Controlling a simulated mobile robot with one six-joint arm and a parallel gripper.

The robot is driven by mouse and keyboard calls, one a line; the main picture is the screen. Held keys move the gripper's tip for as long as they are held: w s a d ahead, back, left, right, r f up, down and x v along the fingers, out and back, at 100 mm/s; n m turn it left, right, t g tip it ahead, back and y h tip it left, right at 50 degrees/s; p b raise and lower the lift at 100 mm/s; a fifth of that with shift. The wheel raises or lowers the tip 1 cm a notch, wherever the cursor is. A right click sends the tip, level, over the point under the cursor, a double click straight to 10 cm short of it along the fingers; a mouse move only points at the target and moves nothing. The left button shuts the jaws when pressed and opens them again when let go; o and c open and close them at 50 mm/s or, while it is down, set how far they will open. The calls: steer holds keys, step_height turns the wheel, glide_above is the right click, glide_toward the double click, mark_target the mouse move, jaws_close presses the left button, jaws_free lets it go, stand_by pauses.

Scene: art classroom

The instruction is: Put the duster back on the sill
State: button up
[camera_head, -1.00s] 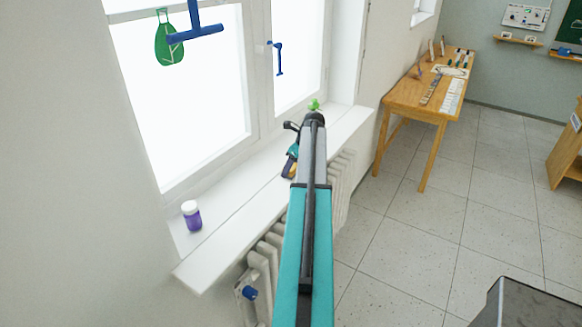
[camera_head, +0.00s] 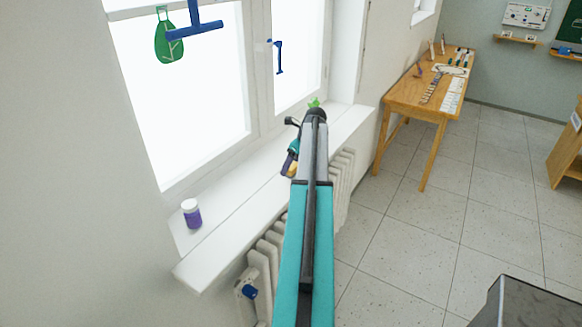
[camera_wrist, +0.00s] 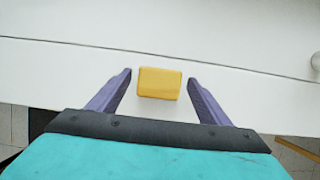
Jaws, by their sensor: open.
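The duster looks like a small yellow block (camera_wrist: 160,83); in the wrist view it lies on the white sill (camera_wrist: 225,85), near the sill's front edge. My gripper (camera_wrist: 160,77) is open, with one purple finger on each side of the block and a gap between block and fingers. In the head view my arm covers part of the sill (camera_head: 235,232), and my gripper (camera_head: 290,160) is over its middle stretch. A small yellow patch shows by the fingers there, partly hidden.
A purple jar with a white lid (camera_head: 191,213) stands on the sill's near end. Something green (camera_head: 314,103) shows beyond my arm. The window (camera_head: 185,110) rises behind the sill, a radiator (camera_head: 342,180) is below. A wooden table (camera_head: 420,95) stands farther along the wall.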

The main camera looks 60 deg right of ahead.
steer(key=b+v, duration=0.3)
steer(key=v, duration=0.7)
steer(key=shift+r, duration=0.4)
steer(key=shift+s, duration=0.15)
stand_by(0.4)
